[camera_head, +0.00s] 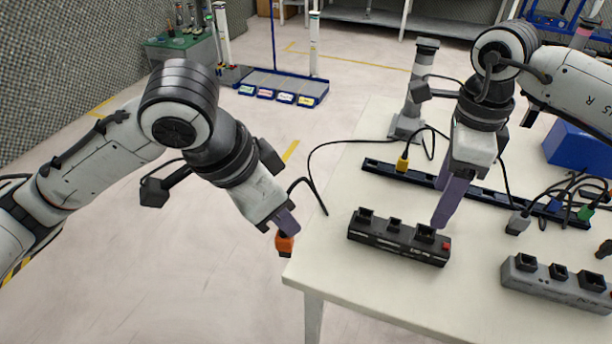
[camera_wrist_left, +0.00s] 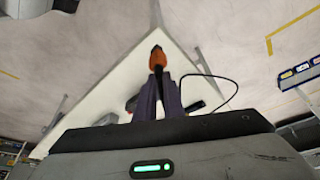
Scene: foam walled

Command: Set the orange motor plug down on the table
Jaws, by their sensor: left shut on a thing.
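The orange motor plug (camera_head: 285,244) is held between the purple fingers of my left gripper (camera_head: 286,226), at the table's near left corner. In the left wrist view the orange plug (camera_wrist_left: 157,58) sits at the tips of the left fingers (camera_wrist_left: 158,85). A black cable runs from it toward the table. The white table (camera_head: 340,290) has its corner right beside the plug; I cannot tell whether they touch. My right gripper (camera_head: 442,212) has its purple fingers down by the black socket strip (camera_head: 385,243); its opening is not clear.
A grey socket strip (camera_head: 555,285) lies at the right. A black rail (camera_head: 385,170) crosses the table behind, with yellow (camera_head: 403,163), grey (camera_head: 517,222) and green (camera_head: 585,213) plugs near it. A blue bin (camera_head: 580,148) stands at the back right. The table's front left surface is clear.

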